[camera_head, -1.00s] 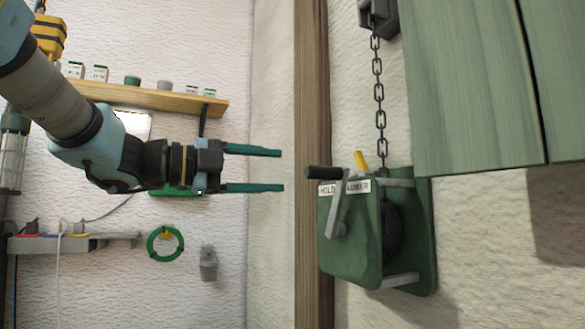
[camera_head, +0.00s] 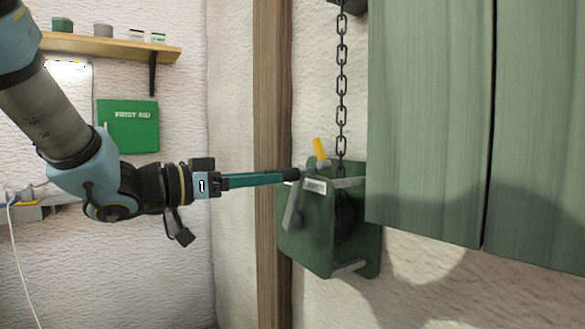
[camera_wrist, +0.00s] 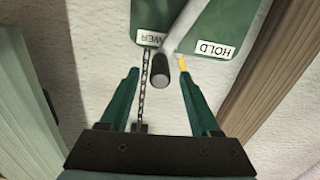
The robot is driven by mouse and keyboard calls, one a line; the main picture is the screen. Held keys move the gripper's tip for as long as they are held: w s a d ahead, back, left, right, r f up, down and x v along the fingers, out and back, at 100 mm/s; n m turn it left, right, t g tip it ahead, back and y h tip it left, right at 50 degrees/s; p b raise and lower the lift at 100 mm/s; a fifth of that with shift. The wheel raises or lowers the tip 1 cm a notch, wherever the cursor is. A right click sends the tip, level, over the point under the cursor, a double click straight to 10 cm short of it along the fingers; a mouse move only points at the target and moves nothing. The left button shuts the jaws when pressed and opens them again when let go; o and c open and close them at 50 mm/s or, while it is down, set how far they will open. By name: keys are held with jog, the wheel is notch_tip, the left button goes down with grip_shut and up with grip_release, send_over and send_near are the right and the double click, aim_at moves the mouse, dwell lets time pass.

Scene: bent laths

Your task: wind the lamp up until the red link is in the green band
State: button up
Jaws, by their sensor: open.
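The green winch (camera_head: 330,225) is fixed to the wall with its grey crank arm (camera_head: 292,208) hanging down from a black grip (camera_head: 291,174). A yellow-tipped lever (camera_head: 320,148) stands at its top, and it also shows in the wrist view (camera_wrist: 184,64). A dark chain (camera_head: 341,85) rises from the winch. My gripper (camera_head: 283,178) is open at the grip. In the wrist view the grip (camera_wrist: 160,75) lies between the open fingertips (camera_wrist: 158,73), with gaps on both sides. I see no lamp, red link or green band.
A wooden post (camera_head: 272,120) stands just left of the winch. A green cabinet (camera_head: 430,120) hangs close on the right. A shelf (camera_head: 110,46) and a green first-aid box (camera_head: 128,126) are on the left wall.

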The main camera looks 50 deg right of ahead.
aim_at(292, 175)
jog(key=p+x, duration=0.1)
jog(key=x, duration=0.6)
jog(key=shift+d, duration=0.15)
jog(key=shift+c, duration=0.2)
grip_shut()
dwell(1.0)
